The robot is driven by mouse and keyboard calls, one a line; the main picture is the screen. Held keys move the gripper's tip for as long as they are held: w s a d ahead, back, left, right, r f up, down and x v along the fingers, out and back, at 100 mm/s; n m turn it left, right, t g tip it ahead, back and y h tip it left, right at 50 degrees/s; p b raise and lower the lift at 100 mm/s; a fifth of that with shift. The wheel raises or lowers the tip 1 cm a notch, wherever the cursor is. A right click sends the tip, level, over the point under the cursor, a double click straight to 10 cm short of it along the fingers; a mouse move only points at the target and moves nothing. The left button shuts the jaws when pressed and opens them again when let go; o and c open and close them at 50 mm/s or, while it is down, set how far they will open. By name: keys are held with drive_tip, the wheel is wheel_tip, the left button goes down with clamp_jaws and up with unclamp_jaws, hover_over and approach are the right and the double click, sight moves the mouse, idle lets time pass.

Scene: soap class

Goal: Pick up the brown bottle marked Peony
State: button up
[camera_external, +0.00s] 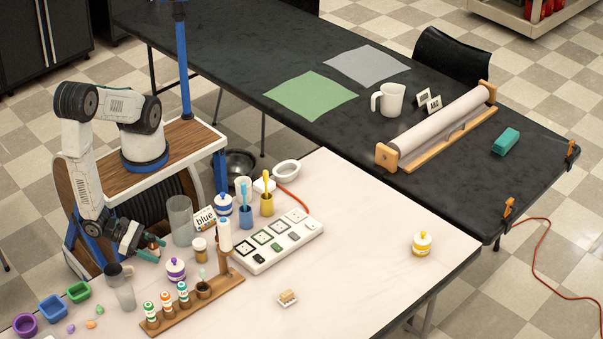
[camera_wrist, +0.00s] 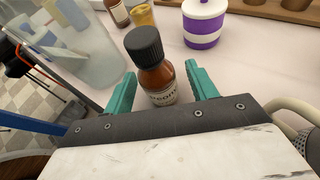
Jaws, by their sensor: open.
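A small brown bottle (camera_wrist: 160,82) with a ribbed black cap stands in the middle of the wrist view. Its pale label is partly hidden by my gripper's body, and the visible letters look like the end of "Peony". My gripper (camera_wrist: 158,88) is open, with one teal finger on each side of the bottle. I cannot tell whether either finger touches it. In the external view, my gripper (camera_external: 152,249) is low over the left part of the pale table, and I cannot make out the bottle there.
A clear tumbler (camera_wrist: 85,45) is close on the left. Another brown bottle (camera_wrist: 118,12), an amber jar (camera_wrist: 143,15) and a purple-and-white jar (camera_wrist: 205,25) stand beyond. A glass jug (camera_external: 123,290) and wooden rack (camera_external: 205,302) are near my gripper. The table's right part is mostly clear.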

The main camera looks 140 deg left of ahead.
drive_tip(key=c, duration=1.1)
drive_tip(key=shift+r, duration=0.1)
